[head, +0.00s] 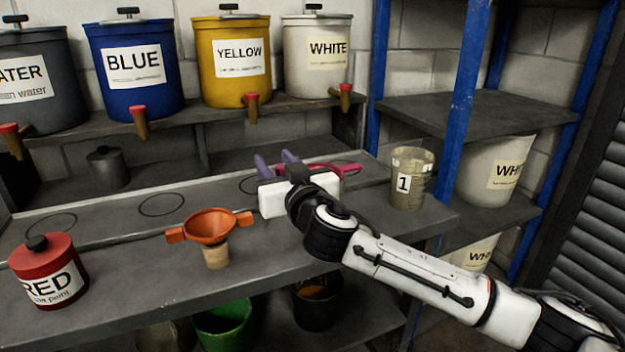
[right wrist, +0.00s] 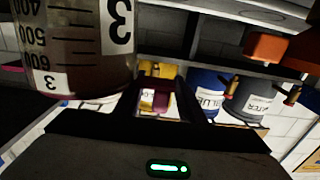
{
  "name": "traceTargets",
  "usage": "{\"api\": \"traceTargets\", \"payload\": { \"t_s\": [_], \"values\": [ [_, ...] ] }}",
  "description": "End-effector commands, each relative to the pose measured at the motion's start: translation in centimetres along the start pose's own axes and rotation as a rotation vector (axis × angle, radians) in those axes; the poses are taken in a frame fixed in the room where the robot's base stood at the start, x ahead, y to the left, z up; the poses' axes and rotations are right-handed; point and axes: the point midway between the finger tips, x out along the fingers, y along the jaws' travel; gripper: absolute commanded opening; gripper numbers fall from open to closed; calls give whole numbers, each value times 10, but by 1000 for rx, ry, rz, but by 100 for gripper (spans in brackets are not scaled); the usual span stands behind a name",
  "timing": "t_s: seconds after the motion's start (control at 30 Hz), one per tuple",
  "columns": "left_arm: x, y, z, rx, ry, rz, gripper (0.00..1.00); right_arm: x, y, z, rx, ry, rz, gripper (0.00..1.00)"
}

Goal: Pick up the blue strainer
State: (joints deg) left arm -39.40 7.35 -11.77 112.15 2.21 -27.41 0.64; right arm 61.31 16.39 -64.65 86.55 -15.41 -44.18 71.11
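I cannot make out a blue strainer for certain in either view. My right gripper (head: 277,160) reaches over the bench in the head view. Two purplish prongs show at its front, apart from each other. In the right wrist view my right gripper (right wrist: 168,88) has its dark fingers apart, with distant things showing in the gap. An orange strainer (head: 210,226) sits on a small pale cup to the left of my gripper. A magenta object (head: 347,168), partly hidden, lies just behind my right gripper. My left gripper is out of view.
A cup marked 1 (head: 408,178) stands right of my gripper; a cup marked 3 (right wrist: 75,45) is close in the right wrist view. A red paint container (head: 48,275) stands front left. Tapped buckets, including a blue bucket (head: 135,85), line the shelf above.

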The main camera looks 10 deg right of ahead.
Motion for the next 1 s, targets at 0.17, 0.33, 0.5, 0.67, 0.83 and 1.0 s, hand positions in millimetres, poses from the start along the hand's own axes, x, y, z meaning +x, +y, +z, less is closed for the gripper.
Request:
{"api": "traceTargets", "payload": {
  "t_s": [0.17,0.33,0.5,0.67,0.83,1.0],
  "values": [
    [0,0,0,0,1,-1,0,0,0,0,0,0,-1,36],
    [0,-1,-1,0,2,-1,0,0,0,0,0,0,-1,7],
    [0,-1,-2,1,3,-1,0,0,0,0,0,0,0,0],
    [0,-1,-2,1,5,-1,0,0,0,-1,0,1,0,0],
    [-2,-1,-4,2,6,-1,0,0,0,-21,3,4,0,0],
    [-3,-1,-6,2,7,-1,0,0,-1,-57,3,5,-2,0]
  ]
}}
